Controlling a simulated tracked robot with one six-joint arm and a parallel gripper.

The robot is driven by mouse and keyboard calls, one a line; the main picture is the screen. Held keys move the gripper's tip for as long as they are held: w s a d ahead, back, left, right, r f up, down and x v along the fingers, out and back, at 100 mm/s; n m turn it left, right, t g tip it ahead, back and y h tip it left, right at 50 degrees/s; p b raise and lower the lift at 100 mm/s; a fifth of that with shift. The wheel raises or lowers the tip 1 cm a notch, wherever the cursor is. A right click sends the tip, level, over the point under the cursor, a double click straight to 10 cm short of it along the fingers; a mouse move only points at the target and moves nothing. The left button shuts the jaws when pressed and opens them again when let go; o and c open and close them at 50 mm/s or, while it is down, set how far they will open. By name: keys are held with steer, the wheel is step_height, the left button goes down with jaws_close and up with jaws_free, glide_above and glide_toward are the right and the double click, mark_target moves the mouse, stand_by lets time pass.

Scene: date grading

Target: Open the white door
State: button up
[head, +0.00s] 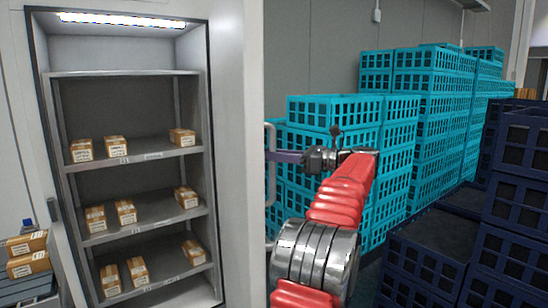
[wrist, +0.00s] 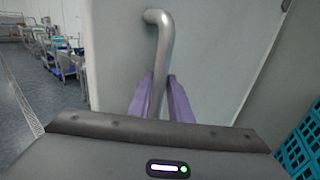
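The white door (head: 252,170) stands swung open at the right of a lit cabinet in the head view, seen nearly edge-on. Its outer face shows in the wrist view (wrist: 115,60). A grey bar handle (head: 271,185) runs upright on that face; its bent top end shows in the wrist view (wrist: 160,40). My gripper (head: 280,156) is at the handle, with its purple fingers on both sides of the bar in the wrist view (wrist: 160,88). The fingers look shut on the bar. The lower part of the handle is hidden behind my gripper in the wrist view.
Inside the cabinet, metal shelves (head: 135,155) hold several small cartons. Stacked teal crates (head: 335,108) stand right of the door, behind my arm. Dark blue crates (head: 520,200) stand at the far right. Floor (wrist: 60,105) shows free at left in the wrist view.

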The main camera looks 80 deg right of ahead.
steer(key=o, duration=0.4)
steer(key=shift+w, duration=0.15)
steer(key=s, duration=0.4)
steer(key=s+a, duration=0.1)
steer(key=s, duration=0.4)
steer(key=s+a, duration=0.1)
steer(key=s, duration=0.3)
steer(key=shift+s+a+f, duration=0.1)
steer(key=shift+s+a, duration=0.05)
steer(key=shift+s, duration=0.2)
